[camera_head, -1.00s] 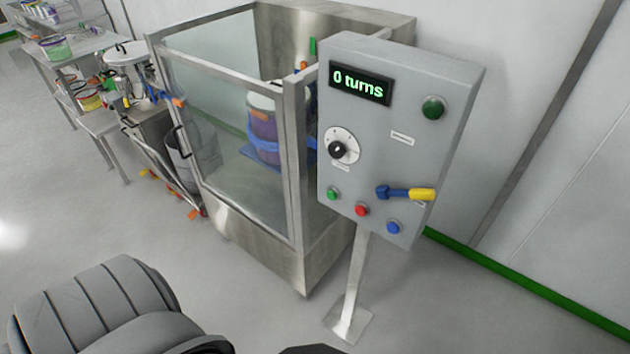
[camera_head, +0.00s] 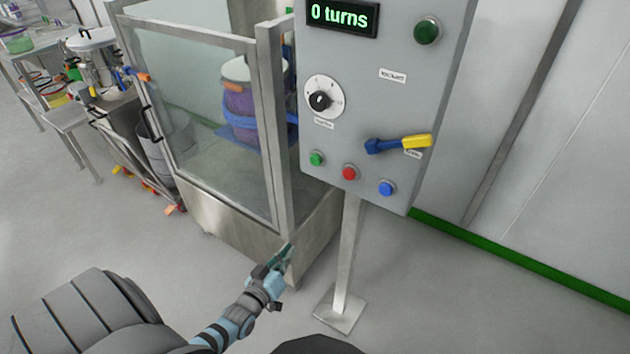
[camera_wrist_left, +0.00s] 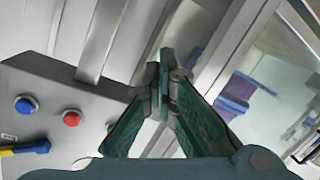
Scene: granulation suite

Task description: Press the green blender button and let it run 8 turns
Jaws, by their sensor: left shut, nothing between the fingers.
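The grey control panel (camera_head: 440,120) stands on a post at the right of the head view. Its small green button (camera_head: 317,159) is at the lower left, beside a red button (camera_head: 349,173) and a blue button (camera_head: 387,188). The display (camera_head: 342,16) reads "0 turns". A larger round green lamp or button (camera_head: 428,32) sits at the upper right. My left gripper (camera_head: 286,254) is shut and empty, below and left of the panel, apart from it. In the left wrist view its fingers (camera_wrist_left: 163,62) meet; the red button (camera_wrist_left: 72,118) and blue button (camera_wrist_left: 26,104) show to their left.
A glass-sided cabinet (camera_head: 205,110) with a steel frame holds a purple drum (camera_head: 240,102) left of the panel. A black dial (camera_head: 320,100) and a blue-yellow lever (camera_head: 398,145) are on the panel. The post's foot (camera_head: 340,309) stands on open floor.

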